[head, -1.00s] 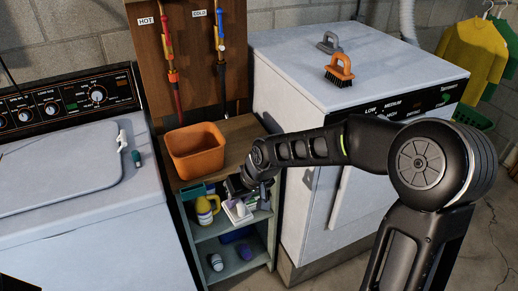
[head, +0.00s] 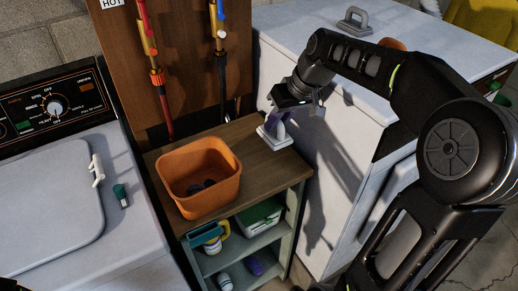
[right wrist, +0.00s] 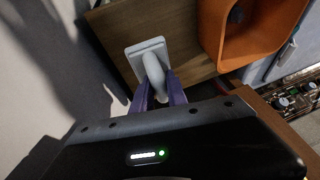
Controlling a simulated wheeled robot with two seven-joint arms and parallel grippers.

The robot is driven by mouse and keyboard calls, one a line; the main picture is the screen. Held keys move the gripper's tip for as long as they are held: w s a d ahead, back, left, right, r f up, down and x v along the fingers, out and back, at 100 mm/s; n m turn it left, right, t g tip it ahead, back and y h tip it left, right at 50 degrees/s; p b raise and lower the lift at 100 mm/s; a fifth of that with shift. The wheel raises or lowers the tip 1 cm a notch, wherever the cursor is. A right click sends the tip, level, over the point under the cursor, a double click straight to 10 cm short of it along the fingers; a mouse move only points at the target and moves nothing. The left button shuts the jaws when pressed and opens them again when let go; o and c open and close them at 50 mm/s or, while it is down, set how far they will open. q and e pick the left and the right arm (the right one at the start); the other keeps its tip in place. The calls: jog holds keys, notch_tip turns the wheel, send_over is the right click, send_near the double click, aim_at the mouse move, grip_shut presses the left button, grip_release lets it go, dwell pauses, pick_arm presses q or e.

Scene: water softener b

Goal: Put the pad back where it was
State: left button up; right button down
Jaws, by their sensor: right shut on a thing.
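The white pad (head: 270,140) with a rounded pale handle is at the back right corner of the cabinet's wooden top (head: 258,172), beside the white machine. My right gripper (head: 280,117) is shut on its handle. In the right wrist view, the purple fingers (right wrist: 160,92) hold the pale handle from both sides, and the flat pad (right wrist: 146,52) faces the wooden top. I cannot tell whether the pad touches the wood or hangs just above it. A similar grey pad (head: 354,20) lies on the white machine. My left gripper is not in view.
An orange bin (head: 200,180) with dark things inside stands on the wooden top. The shelf below holds a white and green box (head: 258,217) and a yellow-handled bottle (head: 224,228). A white machine (head: 290,55) rises close on the right. An orange-handled brush (head: 392,44) is partly hidden.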

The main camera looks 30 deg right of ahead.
aim_at(280, 134)
jog(key=shift+w+d+r, duration=0.15)
jog(key=shift+w, duration=0.15)
jog(key=shift+s+r, duration=0.1)
jog(key=shift+s, duration=0.15)
notch_tip(280, 134, down, 6)
jog(key=shift+w+f+p, duration=0.1)
jog(key=shift+f+p, duration=0.15)
jog(key=shift+p, duration=0.1)
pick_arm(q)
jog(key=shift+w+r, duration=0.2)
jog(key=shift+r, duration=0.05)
pick_arm(e)
notch_tip(280, 134, down, 3)
jog(key=shift+f, duration=0.35)
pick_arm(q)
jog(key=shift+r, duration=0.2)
